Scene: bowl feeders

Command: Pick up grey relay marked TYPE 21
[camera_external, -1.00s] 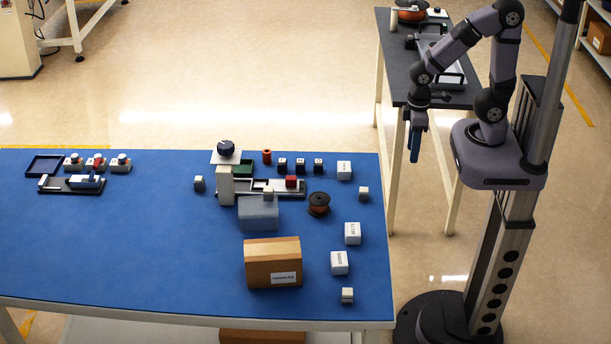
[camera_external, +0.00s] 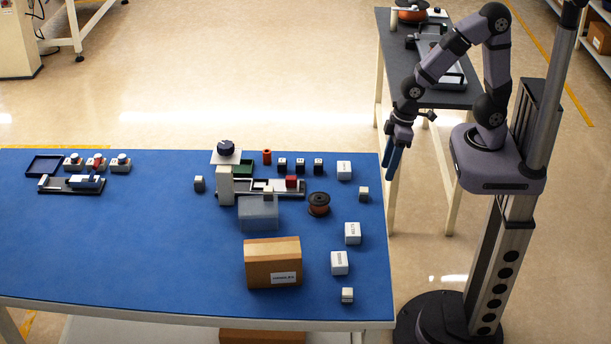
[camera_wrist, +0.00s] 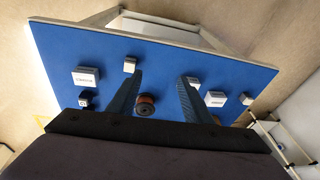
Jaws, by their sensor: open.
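Small grey blocks stand on the blue table: one at the middle (camera_external: 199,184), one near the right edge (camera_external: 364,193) and one at the front right corner (camera_external: 347,295). Their markings are too small to read, so I cannot tell which is TYPE 21. Small pale blocks also show in the wrist view, one beyond my left finger (camera_wrist: 130,65) and one at the far right (camera_wrist: 246,99). My gripper (camera_external: 390,178) is open and empty, pointing down just off the table's right edge. Its two blue fingers show apart in the wrist view (camera_wrist: 159,75).
White labelled boxes (camera_external: 352,234) stand along the right side of the blue table (camera_external: 130,245). A copper spool (camera_external: 319,204), a black fixture (camera_external: 275,189), a grey block (camera_external: 258,213) and a brown carton (camera_external: 272,262) stand nearby. The table's left front is clear.

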